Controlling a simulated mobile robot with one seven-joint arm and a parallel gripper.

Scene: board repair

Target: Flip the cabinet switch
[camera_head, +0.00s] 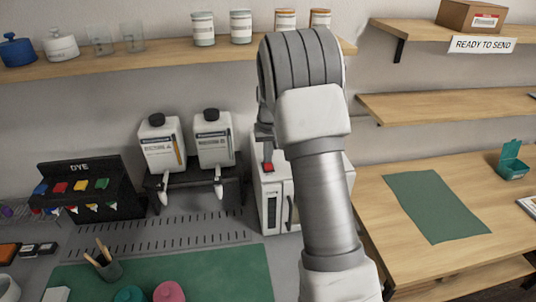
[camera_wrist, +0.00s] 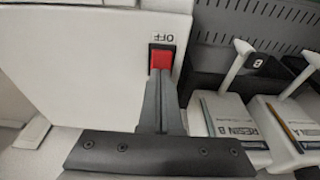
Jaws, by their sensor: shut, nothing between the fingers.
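The cabinet is a white box (camera_head: 270,195) on the bench, mostly behind my arm in the head view. Its red switch (camera_head: 267,167) shows on the upper left of the box. In the wrist view the white cabinet face (camera_wrist: 80,60) fills the left, and the red switch (camera_wrist: 162,58) sits beside a label reading OFF. My gripper (camera_wrist: 162,78) is shut and empty, with its fingertips at the lower edge of the switch. I cannot tell whether they touch it. In the head view my gripper's fingers are hidden behind my arm.
Two resin bottles (camera_head: 161,145) stand on a dark rack left of the cabinet; they also show in the wrist view (camera_wrist: 225,118). A dye stand (camera_head: 90,187) is farther left. A wooden shelf (camera_head: 180,60) runs above. A wooden table (camera_head: 385,215) lies at the right.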

